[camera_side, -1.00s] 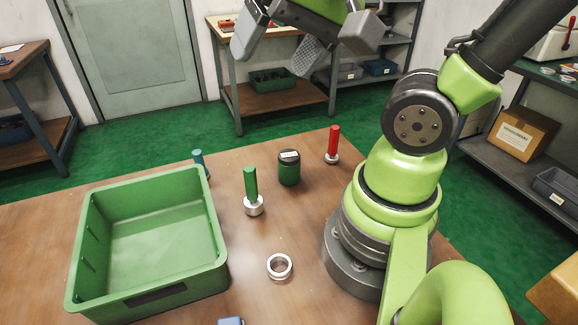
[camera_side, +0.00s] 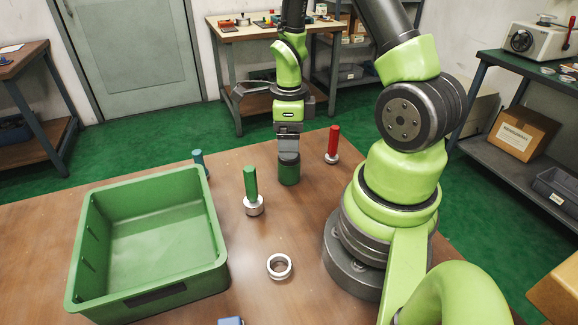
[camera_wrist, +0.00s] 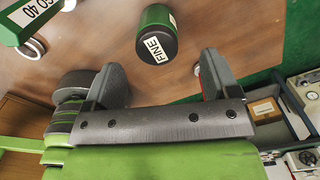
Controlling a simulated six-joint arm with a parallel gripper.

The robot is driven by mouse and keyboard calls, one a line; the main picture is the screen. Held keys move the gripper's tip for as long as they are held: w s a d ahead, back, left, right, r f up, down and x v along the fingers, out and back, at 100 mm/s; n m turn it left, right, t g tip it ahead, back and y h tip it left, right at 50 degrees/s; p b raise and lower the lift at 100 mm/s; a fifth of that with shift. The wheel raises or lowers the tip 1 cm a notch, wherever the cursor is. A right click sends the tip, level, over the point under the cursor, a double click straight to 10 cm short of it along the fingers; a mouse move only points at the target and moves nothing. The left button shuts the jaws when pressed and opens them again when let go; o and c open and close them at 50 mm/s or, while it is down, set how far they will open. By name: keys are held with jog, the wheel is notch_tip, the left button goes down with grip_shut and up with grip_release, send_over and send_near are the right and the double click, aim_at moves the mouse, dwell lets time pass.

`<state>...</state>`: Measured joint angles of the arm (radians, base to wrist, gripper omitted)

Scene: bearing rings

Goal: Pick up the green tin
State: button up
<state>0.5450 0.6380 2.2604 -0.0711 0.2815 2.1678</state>
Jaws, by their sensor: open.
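The green tin (camera_side: 289,172) stands upright on the wooden table, with a dark lid. In the wrist view the tin (camera_wrist: 157,36) shows its lid with a white label reading "FINE". My gripper (camera_side: 288,148) is right above the tin in the side view and hides part of its lid. In the wrist view my gripper (camera_wrist: 162,78) is open, its two fingers set apart, with the tin beyond the gap between them. I cannot tell from the side view whether a finger touches the lid.
A green-handled plug gauge (camera_side: 251,188) stands left of the tin, and a red-handled one (camera_side: 333,143) stands to its right. A bearing ring (camera_side: 279,266) lies in front. A green bin (camera_side: 150,295) takes up the left of the table. A blue-handled piece (camera_side: 199,158) stands behind it.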

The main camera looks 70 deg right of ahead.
aim_at(289, 167)
jog(key=shift+s+a+f, duration=0.1)
jog(key=shift+a+f, duration=0.05)
jog(key=shift+f, duration=3.75)
jog(key=shift+c, duration=0.2)
jog(key=c, duration=1)
